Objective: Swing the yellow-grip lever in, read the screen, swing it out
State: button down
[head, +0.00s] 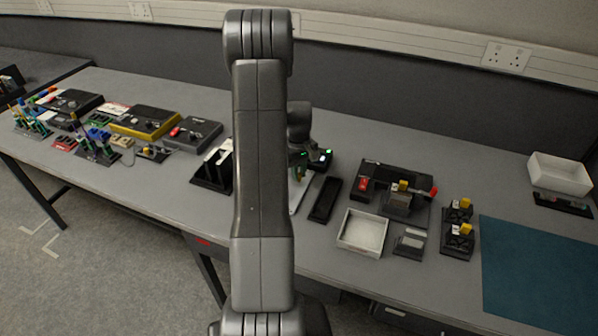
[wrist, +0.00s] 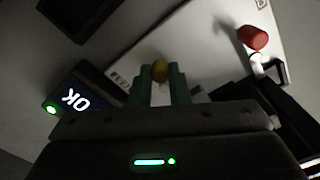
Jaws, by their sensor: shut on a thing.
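In the wrist view the yellow grip (wrist: 160,69) of the lever stands between the two green fingers of my gripper (wrist: 161,82), which is shut on it. The rest of the lever is hidden behind the fingers and the gripper body. The small screen (wrist: 76,99) to the left reads "OK", turned nearly upside down, with a green light (wrist: 51,109) lit beside it. In the head view the lit screen (head: 323,157) shows just right of my arm. My arm hides most of the lever's stand there.
A red knob (wrist: 253,38) stands right of the lever over a white plate (wrist: 205,45). In the head view a dark tray (head: 325,199), a white bin (head: 362,232) and a black device with red handles (head: 398,181) lie to the right. A teal mat (head: 540,270) is clear.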

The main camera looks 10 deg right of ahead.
jog(key=shift+a+f+m+b, duration=0.1)
jog(key=shift+a+m+b, duration=0.1)
jog(key=shift+m+b, duration=0.4)
jog(key=shift+s+a+m, duration=0.15)
jog(key=shift+m, duration=0.45)
jog(key=c, duration=1.4)
grip_release()
jog(key=shift+o, duration=0.2)
notch_tip(320, 180, up, 14)
jog(key=b, duration=0.1)
